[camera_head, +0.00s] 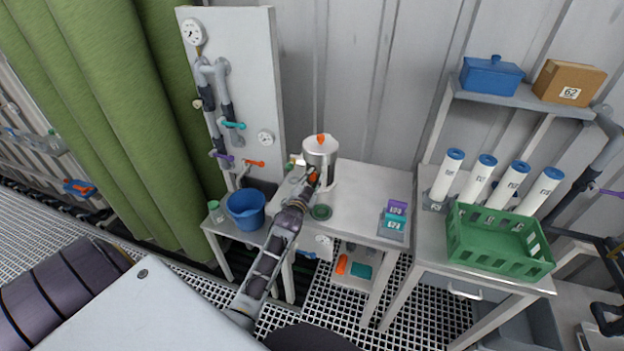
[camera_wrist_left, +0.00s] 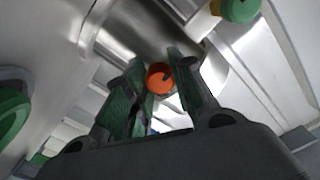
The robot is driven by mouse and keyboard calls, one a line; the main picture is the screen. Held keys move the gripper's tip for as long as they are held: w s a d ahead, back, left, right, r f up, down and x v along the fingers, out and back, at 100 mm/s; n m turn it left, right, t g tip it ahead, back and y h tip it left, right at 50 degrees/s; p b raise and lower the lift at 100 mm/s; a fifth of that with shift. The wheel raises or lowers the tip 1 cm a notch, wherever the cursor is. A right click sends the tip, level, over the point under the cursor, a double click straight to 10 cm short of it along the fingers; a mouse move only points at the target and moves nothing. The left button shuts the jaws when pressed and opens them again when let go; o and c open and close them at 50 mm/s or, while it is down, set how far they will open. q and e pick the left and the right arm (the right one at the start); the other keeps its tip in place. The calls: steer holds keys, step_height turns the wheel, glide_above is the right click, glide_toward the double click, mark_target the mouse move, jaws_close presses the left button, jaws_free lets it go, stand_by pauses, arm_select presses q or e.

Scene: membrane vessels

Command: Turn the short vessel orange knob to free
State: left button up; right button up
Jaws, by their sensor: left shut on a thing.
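The short steel vessel (camera_head: 320,158) stands upright on the white table, with an orange piece (camera_head: 320,139) on its lid. Its orange knob (camera_wrist_left: 160,77) sits low on the vessel's side and fills the gap between my left fingers in the left wrist view. My left gripper (camera_head: 312,179) reaches up to the vessel's front and is shut on this knob. The vessel's metal body (camera_wrist_left: 150,35) fills the upper part of the left wrist view. The knob's exact turn is hard to read, partly hidden by the fingers. My right gripper is not in view.
A blue bucket (camera_head: 246,210) stands left of the vessel, by a pipe panel (camera_head: 240,60) with coloured valves. Purple and teal boxes (camera_head: 396,212) lie right on the table. Further right are several white cylinders (camera_head: 447,175) and a green crate (camera_head: 500,258).

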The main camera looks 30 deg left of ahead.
arm_select(q)
steer(key=shift+f, duration=0.15)
steer(key=o, duration=1.1)
steer(key=shift+c, duration=0.2)
steer(key=shift+v, duration=6)
steer(key=shift+d, duration=0.1)
